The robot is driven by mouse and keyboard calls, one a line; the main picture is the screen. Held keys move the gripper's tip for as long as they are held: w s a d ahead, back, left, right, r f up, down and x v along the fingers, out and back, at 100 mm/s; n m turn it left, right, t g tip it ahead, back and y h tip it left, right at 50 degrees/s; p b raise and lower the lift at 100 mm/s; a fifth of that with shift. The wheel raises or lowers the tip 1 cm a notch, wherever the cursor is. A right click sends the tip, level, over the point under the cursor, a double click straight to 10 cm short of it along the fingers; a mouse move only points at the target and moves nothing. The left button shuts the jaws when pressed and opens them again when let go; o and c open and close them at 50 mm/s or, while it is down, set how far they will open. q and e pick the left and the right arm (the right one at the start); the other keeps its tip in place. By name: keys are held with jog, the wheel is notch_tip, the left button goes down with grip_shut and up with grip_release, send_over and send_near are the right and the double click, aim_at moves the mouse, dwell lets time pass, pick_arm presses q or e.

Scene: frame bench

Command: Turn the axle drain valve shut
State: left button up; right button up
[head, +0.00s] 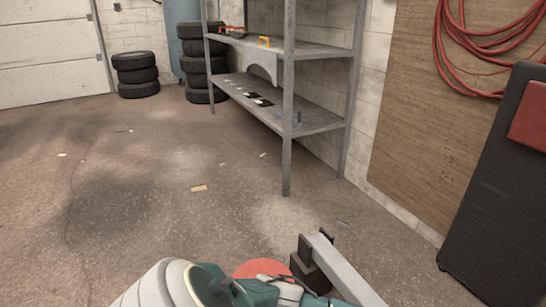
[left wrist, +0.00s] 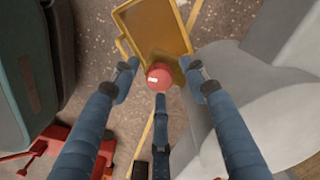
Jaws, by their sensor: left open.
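In the left wrist view, a round red knob (left wrist: 159,77) with a small pale mark shows between the fingers of my left gripper (left wrist: 160,76). It looks like the drain valve's handle, but its stem and any turn marks are hidden. My left gripper's dark blue fingers are spread, with one on each side of the knob and a third below it. The fingers are open, and I cannot tell whether any of them touches the knob. A large rounded grey body (left wrist: 255,105), possibly the axle housing, fills the right side. My right gripper is not in view.
A yellow tray (left wrist: 150,20) lies beyond the knob. Red equipment (left wrist: 80,145) stands at lower left in the wrist view. In the head view, a grey beam (head: 345,270) is at the bottom, a metal shelf (head: 300,50) stands behind, and the floor (head: 150,200) at left is mostly clear.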

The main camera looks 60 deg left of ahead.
pick_arm(q)
jog(key=shift+f+n+b, duration=0.3)
jog(key=shift+n+b, duration=0.1)
jog(key=shift+b, duration=0.15)
notch_tip(320, 180, up, 13)
jog(key=w+n+h+p, duration=0.1)
jog(key=w+n+p, duration=0.1)
jog(key=p, duration=1.3)
jog(key=s+a+n+p, duration=0.1)
jog(key=s+a+p, duration=0.2)
jog(key=s+p, duration=0.7)
jog(key=s+a+n+t+p, duration=0.1)
jog(key=s+a+p, duration=0.3)
jog(key=s+p, duration=0.6)
jog(key=s+a+n+y+p, duration=0.1)
jog(key=s+a+p, duration=0.2)
jog(key=s+p, duration=0.7)
jog(key=shift+s+a+r+p, duration=0.15)
jog(key=shift+s+r+p, duration=0.1)
jog(key=shift+r+p, duration=0.1)
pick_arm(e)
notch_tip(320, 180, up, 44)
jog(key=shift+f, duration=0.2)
